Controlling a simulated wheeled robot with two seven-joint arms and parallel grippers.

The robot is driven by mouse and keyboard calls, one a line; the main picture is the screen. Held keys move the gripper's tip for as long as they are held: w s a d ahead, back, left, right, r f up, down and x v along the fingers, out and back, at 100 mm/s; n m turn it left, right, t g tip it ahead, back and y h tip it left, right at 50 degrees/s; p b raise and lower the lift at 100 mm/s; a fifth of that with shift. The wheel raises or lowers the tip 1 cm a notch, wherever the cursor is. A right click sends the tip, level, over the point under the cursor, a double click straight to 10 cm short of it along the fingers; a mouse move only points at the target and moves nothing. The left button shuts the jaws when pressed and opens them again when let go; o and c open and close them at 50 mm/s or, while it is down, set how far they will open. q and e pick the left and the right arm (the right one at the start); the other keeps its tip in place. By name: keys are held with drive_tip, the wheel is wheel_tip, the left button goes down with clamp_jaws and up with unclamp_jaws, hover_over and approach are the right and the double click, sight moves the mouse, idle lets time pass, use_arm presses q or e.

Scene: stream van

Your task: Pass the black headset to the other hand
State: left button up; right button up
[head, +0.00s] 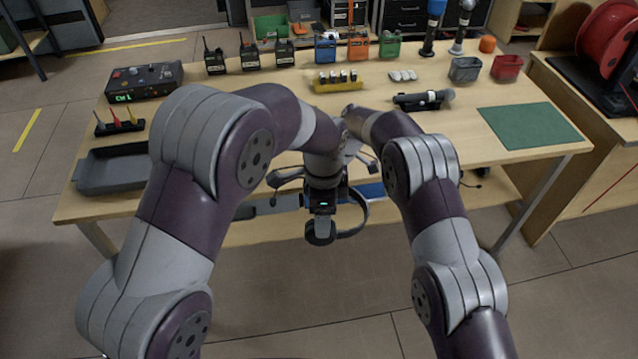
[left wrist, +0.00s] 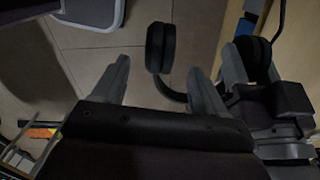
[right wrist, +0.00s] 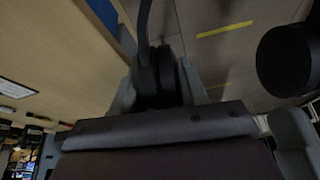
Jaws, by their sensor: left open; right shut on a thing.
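The black headset (head: 320,232) hangs in front of the table's near edge in the head view, with its curved band to the right of an ear cup. My right gripper (right wrist: 160,76) is shut on one ear cup of the headset. The free ear cup (right wrist: 287,60) shows at the right of the right wrist view. My left gripper (left wrist: 158,67) is open, and the free ear cup (left wrist: 158,42) shows in line with the gap between its fingers. My arms hide part of the headset in the head view.
The wooden table (head: 240,100) carries several radios (head: 249,56), a grey tray (head: 112,172), a microphone (head: 423,99) and a green mat (head: 529,125). A red cable reel (head: 608,40) stands at the right. The floor before the table is clear.

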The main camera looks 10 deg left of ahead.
use_arm(q)
wheel_tip(320, 180, up, 3)
drive_tip(key=shift+r, duration=0.2)
drive_tip(key=shift+a+r, duration=0.15)
drive_tip(key=shift+r, duration=0.25)
drive_tip(key=s+a+r+n, duration=0.3)
drive_tip(key=a, duration=0.5)
drive_tip(key=s+a+f+n, duration=0.2)
drive_tip(key=s+a+n, duration=0.1)
drive_tip(key=s+n, duration=0.2)
drive_tip(key=s+a+f+n+t, duration=0.1)
drive_tip(key=s+a+f+n, duration=0.2)
drive_tip(key=s+n, duration=0.3)
drive_tip(key=n, duration=0.3)
drive_tip(key=shift+r, duration=0.1)
